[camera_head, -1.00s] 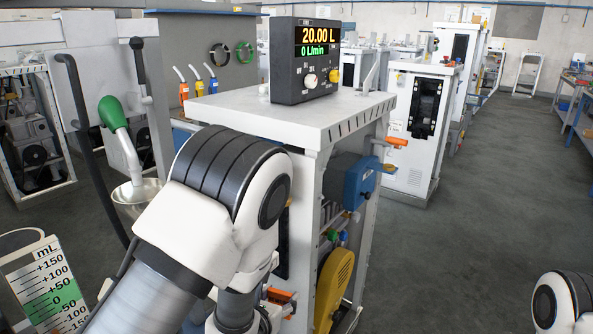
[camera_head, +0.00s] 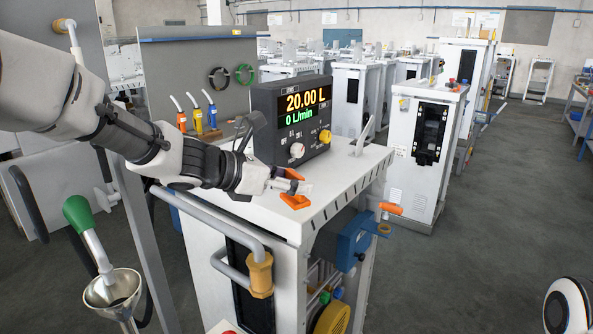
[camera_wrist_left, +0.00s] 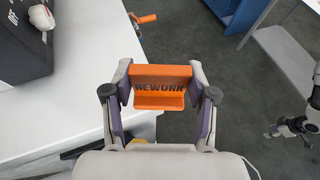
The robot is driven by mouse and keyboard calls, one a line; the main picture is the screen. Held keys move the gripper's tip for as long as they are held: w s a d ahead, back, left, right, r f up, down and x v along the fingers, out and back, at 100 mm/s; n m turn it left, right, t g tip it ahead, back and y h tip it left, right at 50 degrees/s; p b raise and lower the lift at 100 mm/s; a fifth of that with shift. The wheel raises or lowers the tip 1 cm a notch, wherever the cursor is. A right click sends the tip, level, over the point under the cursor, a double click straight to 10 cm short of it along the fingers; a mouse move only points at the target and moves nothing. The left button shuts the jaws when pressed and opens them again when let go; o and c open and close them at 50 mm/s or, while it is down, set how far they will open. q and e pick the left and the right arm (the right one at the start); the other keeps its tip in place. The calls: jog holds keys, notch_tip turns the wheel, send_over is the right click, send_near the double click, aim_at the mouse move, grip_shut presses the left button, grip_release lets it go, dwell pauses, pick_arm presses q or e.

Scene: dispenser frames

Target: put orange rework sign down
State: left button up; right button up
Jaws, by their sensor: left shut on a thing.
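The orange rework sign (camera_wrist_left: 160,74) is between the two fingers of my left gripper (camera_wrist_left: 161,90) in the left wrist view, with its dark REWORK lettering facing the camera. In the head view, the left gripper (camera_head: 298,186) is shut on the sign (camera_head: 295,201) near the right front part of the white dispenser top (camera_head: 330,185). One finger covers the middle of the sign there. I cannot tell whether the sign touches the top.
The dark display box (camera_head: 291,118) stands on the dispenser top, close behind the left gripper. An orange-handled valve (camera_head: 391,208) sticks out at the dispenser's right side. A green-handled nozzle (camera_head: 78,213) and metal funnel (camera_head: 113,288) are at lower left.

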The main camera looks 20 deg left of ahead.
pick_arm(q)
jog(key=w+a+p, duration=0.1)
jog(key=w, duration=0.1)
jog(key=w+a+p, duration=0.1)
jog(key=w, duration=0.2)
jog(key=w+a+p, duration=0.1)
jog(key=w, duration=0.2)
jog(key=shift+w+f+p, duration=0.25)
jog(key=shift+f+p, duration=0.05)
jog(key=shift+f, duration=0.05)
jog(key=shift+w+f+p, duration=0.15)
jog(key=shift+w+p, duration=0.15)
jog(key=shift+p, duration=0.05)
jog(key=f+p, duration=0.1)
jog(key=f, duration=0.2)
jog(key=shift+s, duration=0.2)
jog(key=shift+w+f, duration=0.15)
jog(key=shift+f, duration=0.15)
jog(key=shift+f+b, duration=0.15)
jog(key=shift+b, duration=0.35)
jog(key=o, duration=1.2)
jog(key=shift+c, duration=0.2)
